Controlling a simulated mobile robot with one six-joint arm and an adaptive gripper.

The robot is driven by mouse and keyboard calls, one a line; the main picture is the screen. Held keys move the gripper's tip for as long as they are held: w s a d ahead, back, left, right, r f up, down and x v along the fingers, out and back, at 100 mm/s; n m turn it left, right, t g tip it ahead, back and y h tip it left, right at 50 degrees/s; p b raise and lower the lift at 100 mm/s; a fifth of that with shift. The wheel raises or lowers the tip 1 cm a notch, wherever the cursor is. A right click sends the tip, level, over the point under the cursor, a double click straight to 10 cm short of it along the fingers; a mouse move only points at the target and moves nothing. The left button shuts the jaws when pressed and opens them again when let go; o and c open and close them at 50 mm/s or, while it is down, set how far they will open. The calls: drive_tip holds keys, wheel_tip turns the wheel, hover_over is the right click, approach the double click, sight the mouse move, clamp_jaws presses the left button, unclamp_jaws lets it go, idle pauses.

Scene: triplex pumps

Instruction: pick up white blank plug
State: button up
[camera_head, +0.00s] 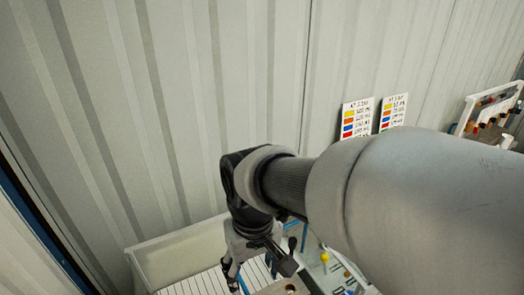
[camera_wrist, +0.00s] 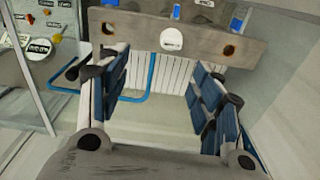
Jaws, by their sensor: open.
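In the wrist view, a round white plug (camera_wrist: 172,40) with dark lettering sits on the face of a worn grey-brown bar (camera_wrist: 140,27), between two rusty holes. It looks like the white blank plug. My gripper (camera_wrist: 163,85) is open, its blue-padded fingers spread wide with nothing between them. The plug appears beyond the gap between the fingers, apart from them. In the head view, my gripper (camera_head: 258,272) hangs low, and my arm covers much of the scene. I cannot make out the plug there.
A ribbed white tray (camera_head: 180,246) lies below my gripper. Blue piping (camera_wrist: 151,80) shows behind the bar in the wrist view. A panel with small coloured parts (camera_wrist: 40,40) is at the left. Two label cards (camera_head: 357,118) stand against the corrugated wall (camera_head: 200,90).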

drive_tip(key=shift+n, duration=0.4)
drive_tip(key=a+f+p, duration=0.1)
drive_tip(key=f, duration=0.4)
drive_tip(key=a+f+p, duration=0.1)
drive_tip(key=f, duration=0.4)
drive_tip(key=f+p, duration=0.1)
drive_tip(key=f, duration=0.4)
drive_tip(key=shift+w+a+f, duration=0.1)
drive_tip(key=shift+a+f, duration=0.1)
drive_tip(key=shift+a, duration=0.2)
drive_tip(key=shift+c, duration=0.5)
drive_tip(key=c, duration=1)
drive_tip(key=shift+r, duration=0.1)
